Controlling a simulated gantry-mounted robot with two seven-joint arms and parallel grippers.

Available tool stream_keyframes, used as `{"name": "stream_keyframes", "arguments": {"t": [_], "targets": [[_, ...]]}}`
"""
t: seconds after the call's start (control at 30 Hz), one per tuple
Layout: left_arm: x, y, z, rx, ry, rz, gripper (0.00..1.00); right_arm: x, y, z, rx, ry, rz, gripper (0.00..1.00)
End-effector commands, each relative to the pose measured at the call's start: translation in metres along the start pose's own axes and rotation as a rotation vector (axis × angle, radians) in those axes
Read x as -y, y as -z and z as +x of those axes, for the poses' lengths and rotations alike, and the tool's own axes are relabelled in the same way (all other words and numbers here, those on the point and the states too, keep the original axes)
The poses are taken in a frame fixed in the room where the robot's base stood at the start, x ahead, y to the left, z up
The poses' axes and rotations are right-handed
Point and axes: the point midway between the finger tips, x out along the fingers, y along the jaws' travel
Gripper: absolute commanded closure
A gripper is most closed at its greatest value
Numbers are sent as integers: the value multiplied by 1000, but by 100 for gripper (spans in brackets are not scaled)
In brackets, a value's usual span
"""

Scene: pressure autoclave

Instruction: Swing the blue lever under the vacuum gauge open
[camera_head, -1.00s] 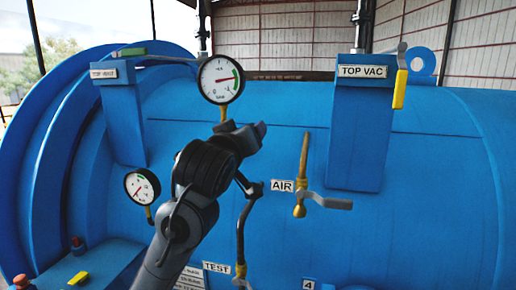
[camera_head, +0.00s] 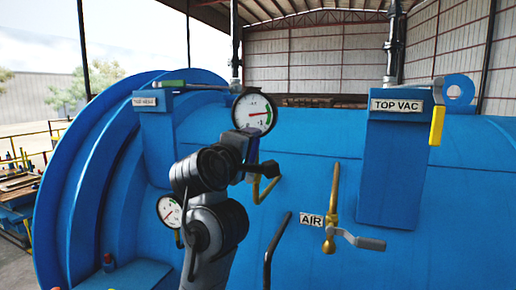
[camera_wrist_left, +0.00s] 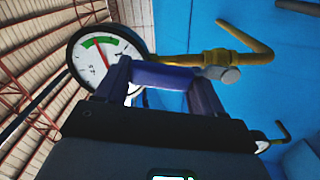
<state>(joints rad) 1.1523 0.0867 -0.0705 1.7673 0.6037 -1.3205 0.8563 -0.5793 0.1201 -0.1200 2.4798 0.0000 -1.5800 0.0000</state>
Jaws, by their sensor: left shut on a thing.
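The vacuum gauge (camera_head: 254,112) is a round white dial on top of the blue autoclave, and it also shows in the left wrist view (camera_wrist_left: 103,60). My left gripper (camera_head: 258,163) is just below this gauge and covers most of what lies under it. In the left wrist view, my left gripper (camera_wrist_left: 160,85) is shut on the blue lever (camera_wrist_left: 165,75), a dark blue bar across its fingers. A bent brass pipe (camera_wrist_left: 215,58) runs beside the lever to the right. The lever's pivot is hard to make out. My right gripper is not in view.
A TOP VAC box (camera_head: 392,175) with a yellow-handled lever (camera_head: 437,125) stands to the right. The AIR valve (camera_head: 331,240), with brass pipe and grey handle, is nearer. A second gauge (camera_head: 170,211) sits left of my arm. A green-handled lever (camera_head: 172,84) is at upper left.

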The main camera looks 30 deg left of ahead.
Motion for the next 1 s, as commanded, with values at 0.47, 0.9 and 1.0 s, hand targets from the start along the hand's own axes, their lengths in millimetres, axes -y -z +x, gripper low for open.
{"name": "stream_keyframes", "arguments": {"t": [0.47,0.9,1.0], "targets": [[3,20,-1,-2,-3,-224,87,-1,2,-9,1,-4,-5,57],[4,22,-1,-4,-3,-248,87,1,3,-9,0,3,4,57],[4,23,-1,-4,-3,-248,30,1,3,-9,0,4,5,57]]}}
